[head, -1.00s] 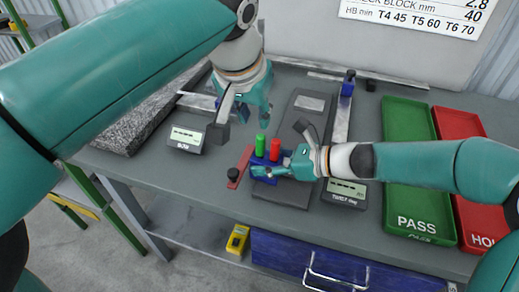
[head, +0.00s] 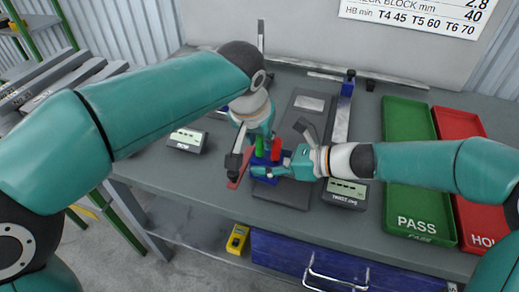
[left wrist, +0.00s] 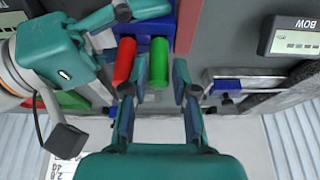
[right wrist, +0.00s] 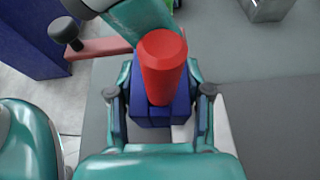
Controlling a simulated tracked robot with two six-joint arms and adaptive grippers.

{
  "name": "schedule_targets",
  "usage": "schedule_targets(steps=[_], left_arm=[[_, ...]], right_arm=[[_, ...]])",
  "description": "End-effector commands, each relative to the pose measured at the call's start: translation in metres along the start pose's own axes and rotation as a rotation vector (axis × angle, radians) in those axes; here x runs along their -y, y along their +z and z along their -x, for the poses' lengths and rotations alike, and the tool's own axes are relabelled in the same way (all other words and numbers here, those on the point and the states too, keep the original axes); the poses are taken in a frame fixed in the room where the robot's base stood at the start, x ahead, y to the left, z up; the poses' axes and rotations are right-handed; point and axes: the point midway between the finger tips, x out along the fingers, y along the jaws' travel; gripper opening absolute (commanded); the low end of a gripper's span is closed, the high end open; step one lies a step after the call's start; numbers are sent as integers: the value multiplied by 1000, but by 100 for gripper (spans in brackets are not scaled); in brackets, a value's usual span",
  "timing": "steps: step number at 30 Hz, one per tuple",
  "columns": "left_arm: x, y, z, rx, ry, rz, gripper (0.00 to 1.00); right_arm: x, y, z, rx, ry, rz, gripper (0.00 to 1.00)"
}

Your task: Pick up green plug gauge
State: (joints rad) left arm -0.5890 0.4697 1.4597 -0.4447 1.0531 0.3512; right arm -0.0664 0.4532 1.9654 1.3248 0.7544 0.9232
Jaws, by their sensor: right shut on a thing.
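The green plug gauge (head: 259,149) stands upright in a blue block (head: 262,163), beside the red plug gauge (head: 275,149). My left gripper (head: 259,138) is close behind the gauges in the head view. In the left wrist view, its fingers are open, with the green plug gauge (left wrist: 159,62) ahead between them and the red gauge (left wrist: 124,62) close to one finger. I cannot tell whether a finger touches either gauge. My right gripper (head: 278,170) is shut on the blue block, which shows between its fingers in the right wrist view (right wrist: 152,114); the red gauge (right wrist: 163,65) hides much of it.
A BOW readout (head: 187,140) stands left of the block and a TWIST readout (head: 345,193) right of it. A green PASS tray (head: 408,150) and a red HOLD tray (head: 460,125) lie on the right. A red bar (head: 238,172) lies beside the block.

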Motion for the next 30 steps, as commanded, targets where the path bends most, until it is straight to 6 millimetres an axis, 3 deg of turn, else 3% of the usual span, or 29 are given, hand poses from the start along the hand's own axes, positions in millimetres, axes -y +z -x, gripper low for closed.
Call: schedule_targets(steps=[3,8,20,30], left_arm=[[0,0,0,0,0,0,26],[0,0,0,-1,0,0,0],[0,-3,5,-4,0,-1,0],[1,-24,55,-4,1,1,0]], right_arm=[[2,-1,1,-2,-7,-1,9],[2,-1,1,-2,-7,-1,9],[2,-1,1,-3,-7,-1,9],[2,-2,1,-3,-7,-1,9]])
